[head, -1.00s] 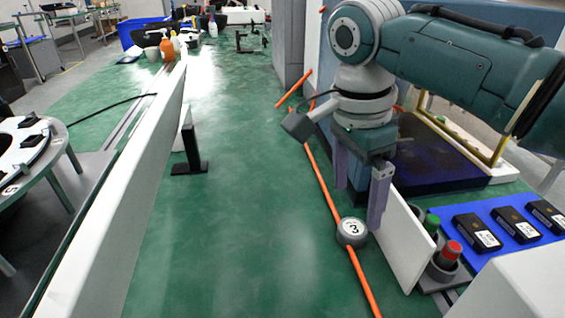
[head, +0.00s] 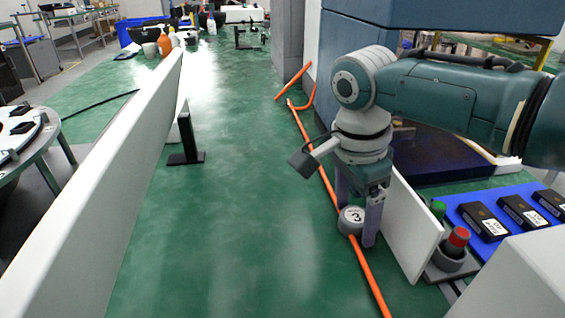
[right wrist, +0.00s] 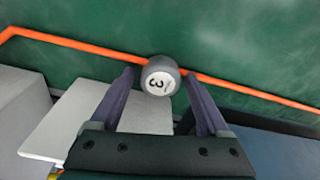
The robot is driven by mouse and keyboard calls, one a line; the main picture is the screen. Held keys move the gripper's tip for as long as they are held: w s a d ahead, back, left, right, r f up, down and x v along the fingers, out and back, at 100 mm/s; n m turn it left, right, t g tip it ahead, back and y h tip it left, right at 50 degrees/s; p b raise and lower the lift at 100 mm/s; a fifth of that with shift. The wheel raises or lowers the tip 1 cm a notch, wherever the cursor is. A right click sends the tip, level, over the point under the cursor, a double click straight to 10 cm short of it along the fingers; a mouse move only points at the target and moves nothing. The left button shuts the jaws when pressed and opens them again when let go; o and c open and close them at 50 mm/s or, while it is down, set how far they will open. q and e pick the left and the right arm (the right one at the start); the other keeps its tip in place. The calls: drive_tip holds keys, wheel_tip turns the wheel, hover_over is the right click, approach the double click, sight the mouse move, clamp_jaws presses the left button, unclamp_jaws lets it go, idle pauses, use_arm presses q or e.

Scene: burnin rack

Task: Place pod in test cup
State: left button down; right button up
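I cannot make out a test cup with certainty. My left gripper is not in view.
An orange cable (head: 327,185) runs along the floor past the pod. A white upright panel (head: 415,235) stands just right of the gripper. Beyond it are a red button (head: 458,238) and a blue mat (head: 467,205) with black boxes.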

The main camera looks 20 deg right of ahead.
sight(355, 215)
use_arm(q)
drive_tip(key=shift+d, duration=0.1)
use_arm(e)
clamp_jaws()
idle(0.3)
